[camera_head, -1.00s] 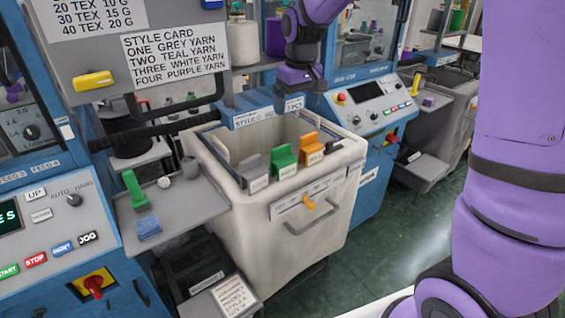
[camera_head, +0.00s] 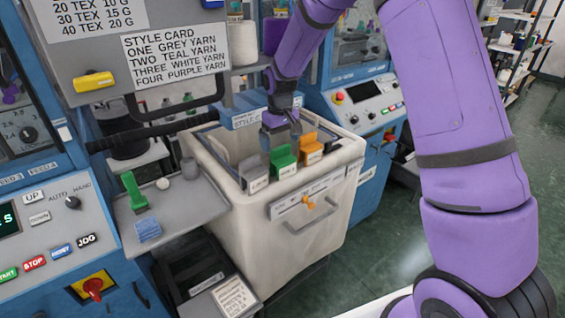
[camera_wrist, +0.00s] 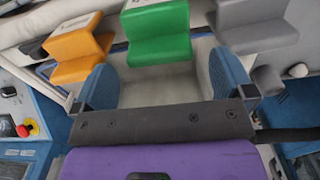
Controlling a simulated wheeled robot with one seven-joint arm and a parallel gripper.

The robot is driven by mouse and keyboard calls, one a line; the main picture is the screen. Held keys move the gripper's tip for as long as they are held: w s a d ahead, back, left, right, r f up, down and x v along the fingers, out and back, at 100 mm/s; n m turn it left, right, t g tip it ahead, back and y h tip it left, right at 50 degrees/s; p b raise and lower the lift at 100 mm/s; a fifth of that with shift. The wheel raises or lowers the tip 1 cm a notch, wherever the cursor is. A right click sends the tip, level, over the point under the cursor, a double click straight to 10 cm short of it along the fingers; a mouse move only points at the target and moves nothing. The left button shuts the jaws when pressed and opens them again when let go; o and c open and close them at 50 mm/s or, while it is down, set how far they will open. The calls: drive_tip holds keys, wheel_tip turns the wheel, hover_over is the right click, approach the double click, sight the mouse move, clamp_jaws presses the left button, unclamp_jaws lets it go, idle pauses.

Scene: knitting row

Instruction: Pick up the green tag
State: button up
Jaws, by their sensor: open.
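The green tag (camera_head: 284,160) hangs on the front rim of the cream bin (camera_head: 235,216), between a grey tag (camera_head: 254,174) and an orange tag (camera_head: 310,150). My gripper (camera_head: 281,130) is above and just behind the green tag. In the wrist view my gripper (camera_wrist: 165,68) has its two blue fingers wide apart with nothing held between them. The green tag (camera_wrist: 157,35) lies ahead of the fingers, roughly centred across the gap. The orange tag (camera_wrist: 78,52) is near the left finger and the grey tag (camera_wrist: 250,25) near the right one.
A side tray (camera_head: 200,205) left of the bin holds a green upright piece (camera_head: 134,190) and a blue pad (camera_head: 148,230). Blue machine panels flank the bin. A yellow handle (camera_head: 94,82) and the style card (camera_head: 175,60) are at upper left.

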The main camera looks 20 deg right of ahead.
sight(280, 147)
drive_tip(key=shift+w+f, duration=0.15)
drive_tip(key=shift+f, duration=2.45)
drive_tip(key=c, duration=0.8)
